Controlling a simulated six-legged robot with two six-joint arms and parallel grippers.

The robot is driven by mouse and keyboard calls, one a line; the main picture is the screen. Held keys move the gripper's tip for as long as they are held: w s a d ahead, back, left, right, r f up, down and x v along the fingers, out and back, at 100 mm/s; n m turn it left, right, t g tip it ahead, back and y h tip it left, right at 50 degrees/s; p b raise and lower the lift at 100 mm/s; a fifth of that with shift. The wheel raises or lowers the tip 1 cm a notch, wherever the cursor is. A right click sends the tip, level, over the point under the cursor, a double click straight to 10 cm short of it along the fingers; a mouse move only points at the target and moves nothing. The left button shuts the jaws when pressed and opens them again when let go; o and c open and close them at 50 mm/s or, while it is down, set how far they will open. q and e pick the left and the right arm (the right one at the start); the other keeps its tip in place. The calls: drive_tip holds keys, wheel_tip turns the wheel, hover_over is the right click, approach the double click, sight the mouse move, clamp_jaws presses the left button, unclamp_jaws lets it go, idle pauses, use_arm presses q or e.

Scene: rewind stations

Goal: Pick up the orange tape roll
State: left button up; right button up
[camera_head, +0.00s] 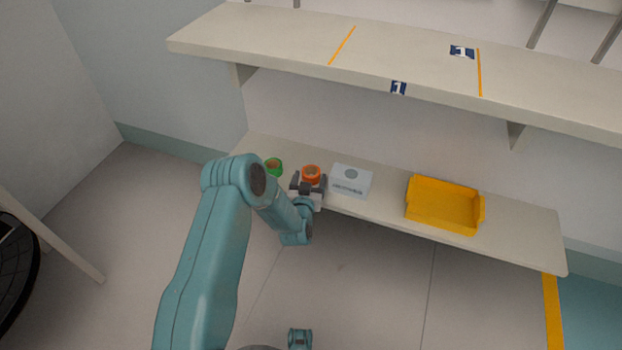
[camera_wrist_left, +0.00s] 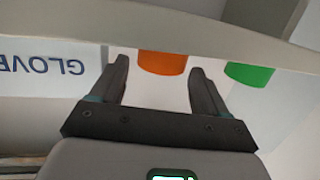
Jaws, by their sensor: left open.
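The orange tape roll (camera_head: 311,172) sits on the lower shelf, between a green roll and a white box. In the left wrist view the orange tape roll (camera_wrist_left: 162,63) shows ahead of the fingers, roughly centred between them. My left gripper (camera_head: 309,184) is at the front edge of the shelf, right in front of the roll. In the left wrist view my left gripper (camera_wrist_left: 158,80) is open, with nothing seen held between its fingers. The fingers appear short of the roll or just at its near side; I cannot tell if they touch it. My right gripper is not in view.
The green roll (camera_head: 273,166) stands close on the left. The white glove box (camera_head: 351,181) is close on the right, and a yellow bin (camera_head: 444,227) is farther right on the lower shelf (camera_head: 520,240). The upper shelf (camera_head: 290,45) overhangs behind and above.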

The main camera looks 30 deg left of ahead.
sight(313, 166)
use_arm(q)
drive_tip(key=shift+w+a+f+b, duration=0.15)
drive_tip(key=shift+w+a+b, duration=0.2)
drive_tip(key=shift+w, duration=0.3)
drive_tip(key=b+x, duration=0.2)
drive_tip(key=x, duration=0.1)
drive_tip(key=shift+w+a+f, duration=0.1)
drive_tip(key=shift+w+a, duration=0.1)
drive_tip(key=shift+w, duration=0.15)
drive_tip(key=shift+w+a, duration=0.1)
drive_tip(key=shift+w, duration=0.15)
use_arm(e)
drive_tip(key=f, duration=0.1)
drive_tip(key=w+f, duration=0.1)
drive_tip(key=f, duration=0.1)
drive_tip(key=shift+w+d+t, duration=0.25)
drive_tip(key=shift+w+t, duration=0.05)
use_arm(q)
drive_tip(key=c, duration=0.7)
drive_tip(key=shift+r, duration=0.25)
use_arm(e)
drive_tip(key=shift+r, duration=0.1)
